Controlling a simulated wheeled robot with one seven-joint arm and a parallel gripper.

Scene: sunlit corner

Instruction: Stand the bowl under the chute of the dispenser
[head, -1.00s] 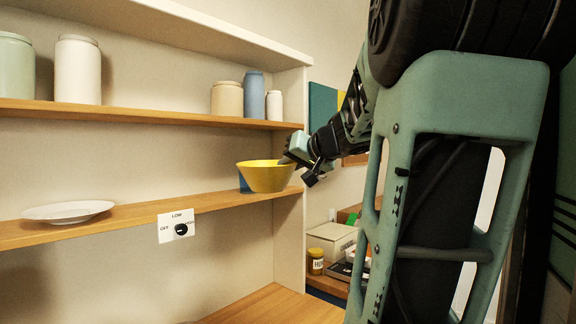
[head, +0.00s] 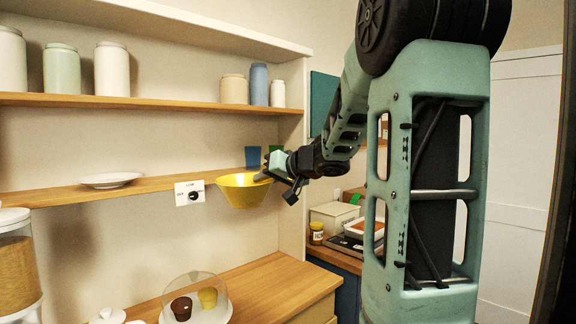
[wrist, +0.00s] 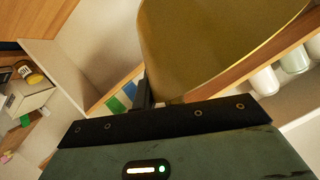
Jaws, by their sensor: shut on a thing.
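The yellow bowl (head: 240,194) is upright in front of the middle shelf in the head view. It fills the upper part of the wrist view (wrist: 210,45). My gripper (head: 266,177) is shut on the bowl's right rim; a dark finger (wrist: 147,92) shows against the bowl in the wrist view. The dispenser (head: 16,262), a clear container of golden grain with a white lid, stands at the left edge of the head view, partly cut off. I cannot make out its chute or the place under it.
The wooden counter (head: 258,287) holds a glass dome (head: 195,288) over two cups and a white lidded pot (head: 108,317). The middle shelf (head: 65,195) carries a white plate (head: 110,180), a blue cup (head: 253,157) and a green cup. Jars line the shelf above.

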